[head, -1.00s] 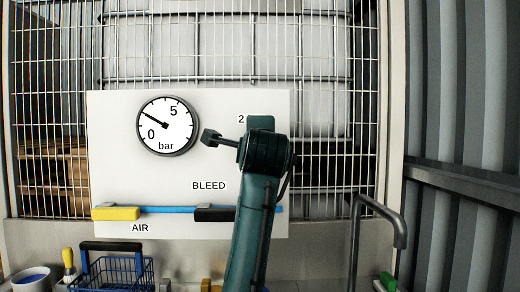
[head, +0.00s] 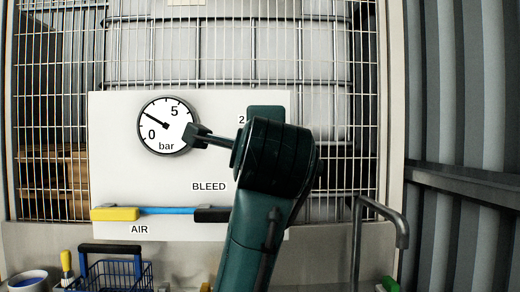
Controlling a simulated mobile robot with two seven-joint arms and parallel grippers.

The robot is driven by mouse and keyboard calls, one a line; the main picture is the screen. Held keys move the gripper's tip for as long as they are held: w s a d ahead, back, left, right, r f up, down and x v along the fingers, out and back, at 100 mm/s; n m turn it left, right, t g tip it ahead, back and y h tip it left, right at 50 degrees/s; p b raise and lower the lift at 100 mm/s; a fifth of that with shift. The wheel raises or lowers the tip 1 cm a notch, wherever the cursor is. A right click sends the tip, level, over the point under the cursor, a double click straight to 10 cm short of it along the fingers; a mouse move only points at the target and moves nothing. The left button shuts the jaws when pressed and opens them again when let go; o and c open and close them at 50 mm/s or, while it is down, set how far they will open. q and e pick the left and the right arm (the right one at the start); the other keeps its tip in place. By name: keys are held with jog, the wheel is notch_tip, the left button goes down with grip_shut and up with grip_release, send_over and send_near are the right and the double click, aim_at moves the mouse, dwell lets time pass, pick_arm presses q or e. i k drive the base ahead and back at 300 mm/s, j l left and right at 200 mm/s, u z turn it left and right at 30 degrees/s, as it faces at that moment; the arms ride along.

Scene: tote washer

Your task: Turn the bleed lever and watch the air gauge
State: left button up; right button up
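The round white air gauge (head: 165,118) hangs on the white panel, marked 0, 5 and bar. Its black needle points up and left, between the 0 and the 5. The black bleed lever (head: 211,215) lies level along the blue pipe below the word BLEED; my arm hides the pipe to its right. My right arm rises from the bottom, and its small dark end, which I take as the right gripper (head: 193,136), overlaps the gauge's lower right rim in the view. I cannot tell whether it touches, or whether its fingers are open. My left gripper is out of view.
A yellow lever (head: 115,214) lies level on the pipe above the word AIR. A blue wire basket (head: 115,274), a brush (head: 67,265) and a bucket (head: 28,280) stand low left. A grey bent pipe (head: 401,230) rises at right. A wire grid is behind the panel.

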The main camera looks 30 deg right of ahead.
aim_at(203, 213)
jog(key=k+j, duration=0.25)
jog(key=j, duration=0.15)
jog(key=k+j, duration=0.25)
jog(key=j, duration=0.2)
jog(key=k+j, duration=0.25)
jog(key=j, duration=0.15)
jog(key=k+j, duration=0.25)
jog(key=j, duration=0.2)
